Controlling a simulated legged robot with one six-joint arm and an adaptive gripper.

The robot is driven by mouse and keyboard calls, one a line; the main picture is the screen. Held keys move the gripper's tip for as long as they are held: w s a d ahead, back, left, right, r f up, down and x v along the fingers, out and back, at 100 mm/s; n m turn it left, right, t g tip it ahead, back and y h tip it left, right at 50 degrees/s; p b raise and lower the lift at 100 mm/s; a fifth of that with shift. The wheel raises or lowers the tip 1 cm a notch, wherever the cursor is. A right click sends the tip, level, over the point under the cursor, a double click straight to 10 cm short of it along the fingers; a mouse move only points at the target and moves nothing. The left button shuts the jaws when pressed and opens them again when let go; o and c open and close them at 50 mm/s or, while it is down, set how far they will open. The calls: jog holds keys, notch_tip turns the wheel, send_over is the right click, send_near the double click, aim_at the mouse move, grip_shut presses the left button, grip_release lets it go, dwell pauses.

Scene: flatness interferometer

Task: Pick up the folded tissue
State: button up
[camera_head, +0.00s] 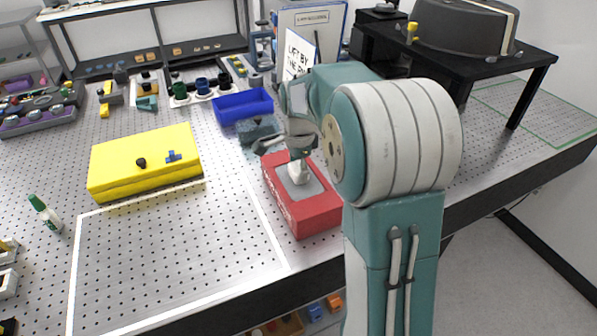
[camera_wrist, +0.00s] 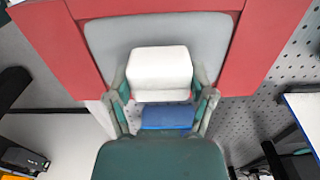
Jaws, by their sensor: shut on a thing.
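The folded tissue (camera_wrist: 160,70) is a white, rounded block between my gripper's two fingers in the wrist view. It also shows as a small white shape (camera_head: 298,172) under my gripper in the head view. My gripper (camera_wrist: 161,92) is shut on it from both sides. The tissue is over the grey top panel (camera_wrist: 215,40) of a red box (camera_head: 311,214). I cannot tell whether it touches the panel or is slightly above it. Part of the tissue is hidden by my gripper in the head view.
A blue tray (camera_head: 243,106) stands behind the red box, and a yellow case (camera_head: 145,163) lies to the left. A white-outlined area of the perforated table (camera_head: 180,255) is clear. A black raised stand (camera_head: 480,47) is at the right.

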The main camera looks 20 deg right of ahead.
notch_tip(320, 180, up, 3)
jog(key=shift+f, duration=0.1)
jog(key=s+a+r, duration=0.7)
jog(key=a+r, duration=0.2)
jog(key=a, duration=0.3)
jog(key=shift+a+r, duration=0.15)
jog(key=shift+r, duration=0.15)
jog(key=shift+c, duration=1.4)
